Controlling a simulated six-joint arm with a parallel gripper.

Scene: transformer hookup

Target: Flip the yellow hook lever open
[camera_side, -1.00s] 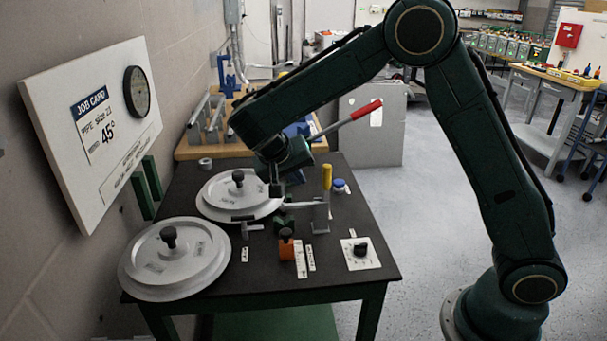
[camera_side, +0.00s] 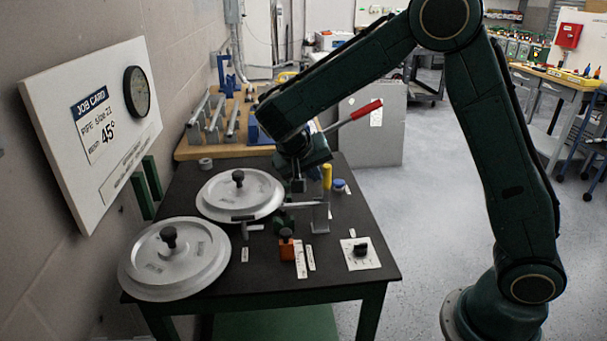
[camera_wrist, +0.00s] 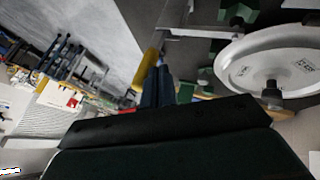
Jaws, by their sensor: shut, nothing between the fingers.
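The yellow hook lever (camera_side: 327,176) stands upright on a grey metal bracket (camera_side: 320,215) on the dark table, right of the middle. In the wrist view the yellow lever (camera_wrist: 147,66) shows just left of the fingertips. My gripper (camera_side: 298,184) is shut and empty, pointing down just left of the lever, over the bracket's grey arm. My shut fingers also show in the wrist view (camera_wrist: 157,75). They look close to the lever; whether they touch it I cannot tell.
Two grey discs with black knobs, one behind (camera_side: 240,196) and one in front (camera_side: 175,260), fill the table's left side. An orange block (camera_side: 286,249), a black-knobbed dial plate (camera_side: 360,254) and a blue-capped jar (camera_side: 339,185) stand nearby. A red-handled lever (camera_side: 366,110) rises behind.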

